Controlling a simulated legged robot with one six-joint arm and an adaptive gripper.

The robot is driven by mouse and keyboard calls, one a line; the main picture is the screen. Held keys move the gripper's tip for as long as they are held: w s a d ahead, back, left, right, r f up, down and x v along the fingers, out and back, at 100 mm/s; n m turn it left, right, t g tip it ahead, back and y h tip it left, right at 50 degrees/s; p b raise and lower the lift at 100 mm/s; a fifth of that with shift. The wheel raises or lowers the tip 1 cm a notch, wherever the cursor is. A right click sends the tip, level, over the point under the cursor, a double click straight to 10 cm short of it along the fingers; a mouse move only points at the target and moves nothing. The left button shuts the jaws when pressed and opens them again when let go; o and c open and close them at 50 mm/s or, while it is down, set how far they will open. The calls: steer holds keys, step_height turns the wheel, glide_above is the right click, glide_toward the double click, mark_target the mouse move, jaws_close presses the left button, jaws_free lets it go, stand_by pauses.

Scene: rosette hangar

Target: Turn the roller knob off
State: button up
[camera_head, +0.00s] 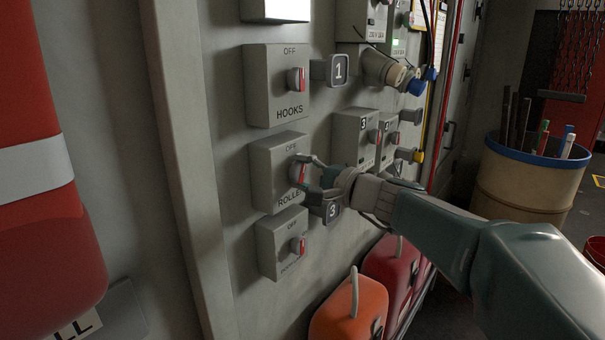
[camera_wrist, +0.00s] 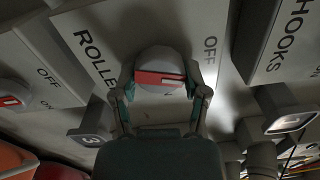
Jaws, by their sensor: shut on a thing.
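The roller knob (camera_head: 296,174) is a round grey knob with a red bar on a grey box (camera_head: 269,177). The box carries "OFF" at its top and "ROLLE…" at its bottom, with the word's end covered in the body camera view. My gripper (camera_head: 303,170) is at the knob with its fingers on either side. In the wrist view my gripper (camera_wrist: 160,80) is closed on the roller knob (camera_wrist: 162,60), one finger at each side. The red bar (camera_wrist: 159,79) runs across the knob between the fingers. "OFF" is to the knob's right there.
The HOOKS box (camera_head: 278,85) with its knob is just above, and a third knob box (camera_head: 282,243) is below. Number tags 1 (camera_head: 338,70) and 3 (camera_head: 325,206) stick out close by. Orange (camera_head: 350,312) and red (camera_head: 390,268) cases stand below.

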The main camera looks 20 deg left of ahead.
steer(key=shift+f+n, duration=0.2)
steer(key=shift+n, duration=1.5)
steer(key=shift+f+n, duration=0.1)
steer(key=shift+n, duration=0.2)
steer(key=o, duration=1.1)
steer(key=shift+a, duration=0.1)
steer(key=shift+o, duration=0.2)
steer(key=shift+s, duration=0.1)
steer(key=shift+r, duration=0.25)
steer(key=shift+d, duration=0.2)
steer(key=v, duration=1.1)
steer(key=shift+d, duration=0.25)
